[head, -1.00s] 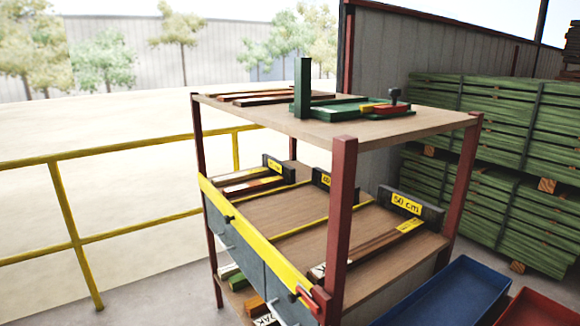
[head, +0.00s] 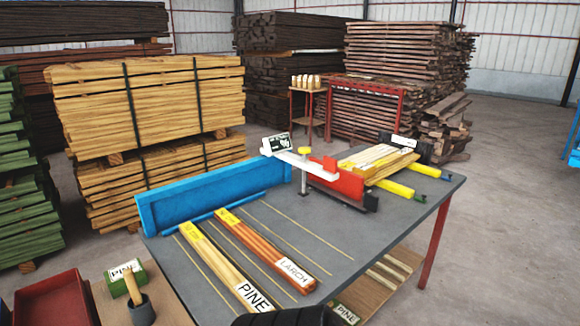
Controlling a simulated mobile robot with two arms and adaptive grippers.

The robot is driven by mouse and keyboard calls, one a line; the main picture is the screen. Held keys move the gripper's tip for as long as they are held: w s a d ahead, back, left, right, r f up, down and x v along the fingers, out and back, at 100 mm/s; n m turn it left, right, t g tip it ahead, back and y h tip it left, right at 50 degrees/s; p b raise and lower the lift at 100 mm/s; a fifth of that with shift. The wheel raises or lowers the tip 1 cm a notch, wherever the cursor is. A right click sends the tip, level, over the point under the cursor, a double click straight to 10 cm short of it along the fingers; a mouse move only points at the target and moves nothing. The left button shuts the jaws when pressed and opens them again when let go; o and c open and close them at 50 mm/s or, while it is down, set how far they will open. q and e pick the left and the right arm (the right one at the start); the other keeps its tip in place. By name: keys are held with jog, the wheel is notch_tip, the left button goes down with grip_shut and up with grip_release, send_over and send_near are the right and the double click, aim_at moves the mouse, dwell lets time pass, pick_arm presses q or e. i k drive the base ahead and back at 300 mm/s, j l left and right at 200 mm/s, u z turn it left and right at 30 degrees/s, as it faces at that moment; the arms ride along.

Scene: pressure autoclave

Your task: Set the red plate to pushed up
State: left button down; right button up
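The red plate (head: 338,183) is in the head view, on the right part of the grey table (head: 330,235). It stands tilted at the near left end of a stack of pale boards (head: 375,160). I cannot tell if it touches them. A white bar (head: 303,163) on a post with a yellow knob (head: 304,150) is beside it. A small display (head: 276,145) is at the bar's left. Neither gripper can be made out; a dark rounded shape is cut off at the bottom edge.
Long pine (head: 222,271) and larch (head: 263,248) bundles lie on the near table. A blue upright fence (head: 212,197) lines the left back edge. Two yellow bars (head: 402,189) stick out right of the boards. Bare floor lies right of the table.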

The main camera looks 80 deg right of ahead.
aim_at(347, 190)
jog(key=z, duration=3.05)
